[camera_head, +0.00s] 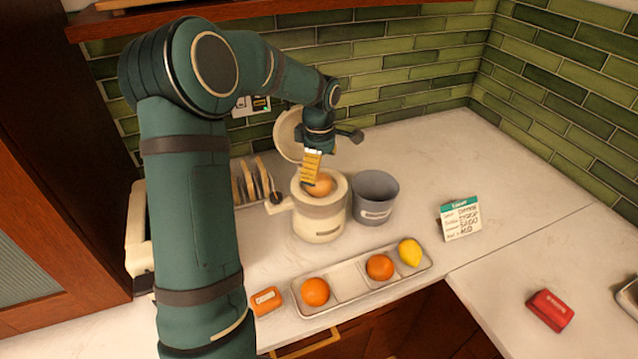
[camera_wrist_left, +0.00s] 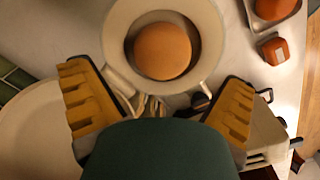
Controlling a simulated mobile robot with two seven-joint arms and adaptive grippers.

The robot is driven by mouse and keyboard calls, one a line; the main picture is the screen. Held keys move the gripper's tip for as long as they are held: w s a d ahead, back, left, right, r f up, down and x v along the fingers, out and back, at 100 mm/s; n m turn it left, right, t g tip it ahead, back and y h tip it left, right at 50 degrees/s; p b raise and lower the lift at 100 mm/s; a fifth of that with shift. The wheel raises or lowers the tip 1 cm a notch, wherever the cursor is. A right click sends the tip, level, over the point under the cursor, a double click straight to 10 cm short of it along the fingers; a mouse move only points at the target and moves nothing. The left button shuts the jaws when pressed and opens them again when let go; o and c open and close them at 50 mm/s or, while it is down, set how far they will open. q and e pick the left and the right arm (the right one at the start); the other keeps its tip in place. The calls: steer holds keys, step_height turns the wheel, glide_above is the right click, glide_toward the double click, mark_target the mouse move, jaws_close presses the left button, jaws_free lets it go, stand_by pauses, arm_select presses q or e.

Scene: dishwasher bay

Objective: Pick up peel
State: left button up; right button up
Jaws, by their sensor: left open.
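A round, dull orange piece, which looks like the peel (camera_head: 322,184), sits in the round opening of a cream juicer (camera_head: 318,223). In the left wrist view the peel (camera_wrist_left: 162,51) lies inside the juicer's white rim (camera_wrist_left: 122,22), with a dark gap around it. My left gripper (camera_head: 311,180) is over the juicer, and its yellow fingers partly cover the peel. In the wrist view the two fingers of my left gripper (camera_wrist_left: 160,98) are wide apart with nothing between them. The peel is ahead of the fingertips. I cannot tell whether they touch it. My right gripper is not in view.
The juicer's round lid (camera_head: 287,133) stands open behind. A grey bin (camera_head: 375,195) is right beside the juicer. A tray (camera_head: 346,283) in front holds two oranges and a lemon. A rack (camera_head: 250,182) is left. A card (camera_head: 460,218) stands right; the counter around it is clear.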

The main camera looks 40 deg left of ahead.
mark_target(319, 175)
arm_select(q)
step_height(319, 175, down, 4)
steer(key=shift+s+f, duration=0.1)
steer(key=c, duration=1.4)
steer(key=shift+o, duration=0.2)
